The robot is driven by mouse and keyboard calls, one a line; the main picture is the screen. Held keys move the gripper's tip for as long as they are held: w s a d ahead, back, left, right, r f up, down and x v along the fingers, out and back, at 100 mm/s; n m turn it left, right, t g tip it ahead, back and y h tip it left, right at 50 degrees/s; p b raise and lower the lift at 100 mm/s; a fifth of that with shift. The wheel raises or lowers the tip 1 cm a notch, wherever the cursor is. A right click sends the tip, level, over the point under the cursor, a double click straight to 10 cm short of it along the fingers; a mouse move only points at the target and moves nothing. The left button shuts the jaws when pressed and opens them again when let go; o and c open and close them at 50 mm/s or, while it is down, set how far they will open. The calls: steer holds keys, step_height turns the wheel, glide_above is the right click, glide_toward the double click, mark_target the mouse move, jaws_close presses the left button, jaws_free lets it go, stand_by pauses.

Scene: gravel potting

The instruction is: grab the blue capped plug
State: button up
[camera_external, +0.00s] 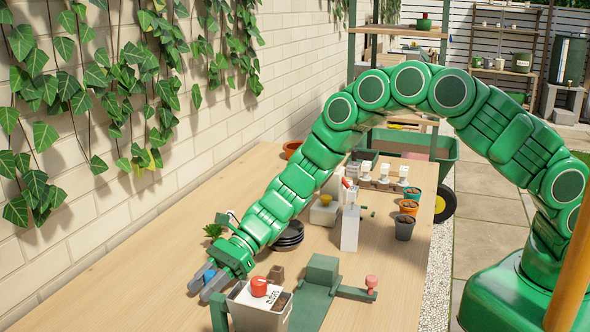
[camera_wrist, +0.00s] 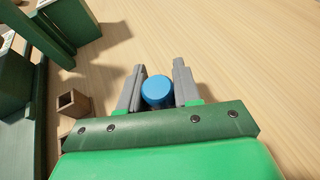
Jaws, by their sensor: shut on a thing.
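The blue capped plug (camera_wrist: 157,92) shows its round blue cap between the two grey fingers of my gripper (camera_wrist: 159,78) in the wrist view. In the external view my gripper (camera_external: 208,280) is low over the near left part of the wooden table, with a bit of the plug's blue (camera_external: 204,272) between the fingers. The fingers are shut on the plug, one on each side. The plug's lower part is hidden, and I cannot tell whether it touches the table.
A grey bin (camera_external: 259,316) with a red knob (camera_external: 260,286) stands right of my gripper. A small brown hollow block (camera_wrist: 73,103) and a green fixture (camera_external: 321,272) are nearby. Dark stacked saucers (camera_external: 289,236) and several pots stand farther back. The table (camera_external: 150,265) is clear at left.

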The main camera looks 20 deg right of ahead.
steer(key=shift+r, duration=0.45)
step_height(320, 180, up, 2)
steer(key=shift+r, duration=0.1)
steer(key=s+d+r, duration=0.7)
steer(key=d+r, duration=0.3)
steer(key=d, duration=0.2)
